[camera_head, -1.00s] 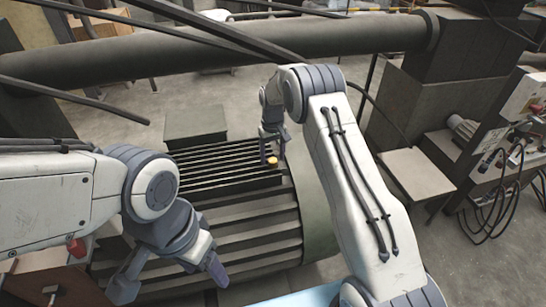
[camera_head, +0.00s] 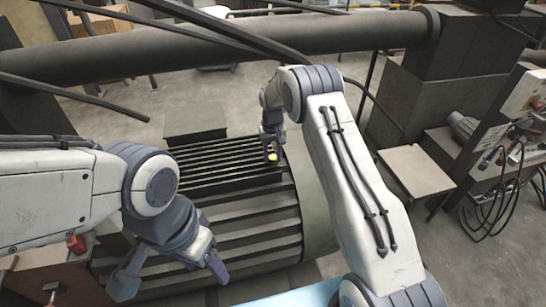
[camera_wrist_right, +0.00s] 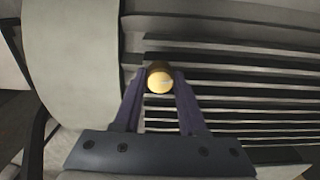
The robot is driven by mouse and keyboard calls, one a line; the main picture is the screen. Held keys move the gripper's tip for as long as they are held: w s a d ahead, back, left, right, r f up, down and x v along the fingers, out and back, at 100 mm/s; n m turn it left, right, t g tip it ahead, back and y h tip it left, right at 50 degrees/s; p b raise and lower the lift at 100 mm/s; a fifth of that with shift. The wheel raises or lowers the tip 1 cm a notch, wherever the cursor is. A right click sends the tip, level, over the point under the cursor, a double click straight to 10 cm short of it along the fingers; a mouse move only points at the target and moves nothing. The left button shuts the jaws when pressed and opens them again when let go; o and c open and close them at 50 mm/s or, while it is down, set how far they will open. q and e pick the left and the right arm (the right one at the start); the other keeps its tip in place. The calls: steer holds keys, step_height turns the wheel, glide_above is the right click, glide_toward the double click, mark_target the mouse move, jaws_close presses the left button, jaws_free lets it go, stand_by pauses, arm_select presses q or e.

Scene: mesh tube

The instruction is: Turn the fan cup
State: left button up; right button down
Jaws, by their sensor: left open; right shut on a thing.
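The fan cup appears as a small round yellow-orange cap (camera_head: 272,157) on the ribbed dark motor housing (camera_head: 245,222). In the right wrist view the cap (camera_wrist_right: 160,80) sits between the two purple fingertips. My right gripper (camera_head: 270,150) reaches down over the housing and is shut on the cap; its fingers (camera_wrist_right: 160,88) touch the cap's two sides. My left gripper (camera_head: 172,276) is open and empty, in front and to the left of the housing, with its fingers spread apart.
A thick dark pipe (camera_head: 215,55) crosses behind the housing, with thin bars above it. A tan block (camera_head: 416,170) and a machine with cables (camera_head: 500,150) stand on the right. Bare floor (camera_head: 340,90) shows behind.

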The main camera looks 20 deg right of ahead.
mark_target(273, 157)
steer(key=shift+m, duration=1.4)
steer(key=shift+c, duration=2.3)
jaws_free()
steer(key=shift+r, duration=0.1)
step_height(273, 157, up, 10)
steer(key=b, duration=0.2)
steer(key=shift+r, duration=0.2)
